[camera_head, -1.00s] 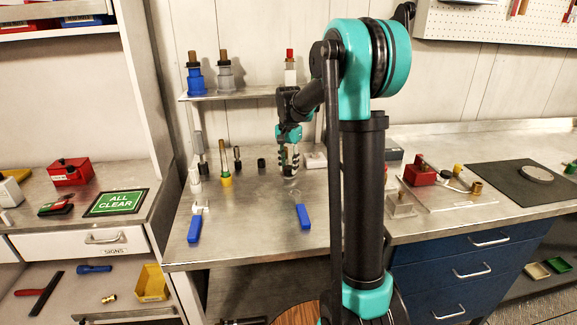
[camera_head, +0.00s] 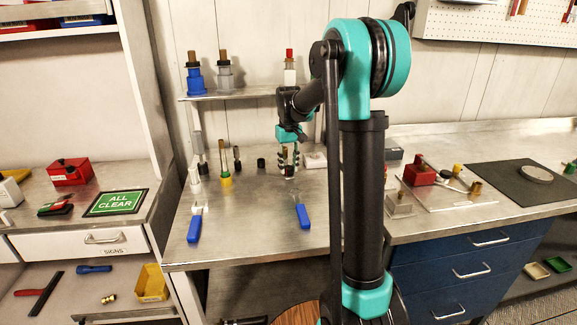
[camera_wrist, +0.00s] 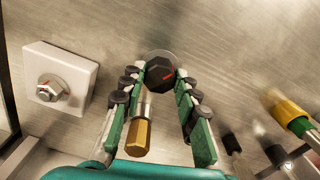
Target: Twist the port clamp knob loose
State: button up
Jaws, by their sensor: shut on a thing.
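A dark faceted knob (camera_wrist: 160,68) with a red mark shows between my fingertips in the wrist view. It sits over a pale round base on the metal bench. My gripper (camera_wrist: 161,72) is shut on this knob, one green-and-black finger on each side. A brass hex-ended part (camera_wrist: 139,135) with a silver collar shows between the fingers, closer to the camera; how it joins the knob is unclear. In the head view my gripper (camera_head: 288,160) points down at the bench (camera_head: 255,215), and its fingers mostly hide the knob.
A white block (camera_wrist: 62,76) with a red-marked hex piece stands beside the knob. A green-and-yellow fitting (camera_head: 226,165) and dark pieces stand left of my gripper in the head view. Blue handles (camera_head: 303,216) (camera_head: 194,228) lie toward the front edge. A shelf (camera_head: 245,94) is behind.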

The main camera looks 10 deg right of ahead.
aim_at(289, 167)
jog(key=n, duration=0.6)
jog(key=shift+n, duration=0.3)
dwell(0.4)
jog(key=o, duration=1.2)
jog(key=shift+c, duration=0.2)
notch_tip(289, 167, up, 12)
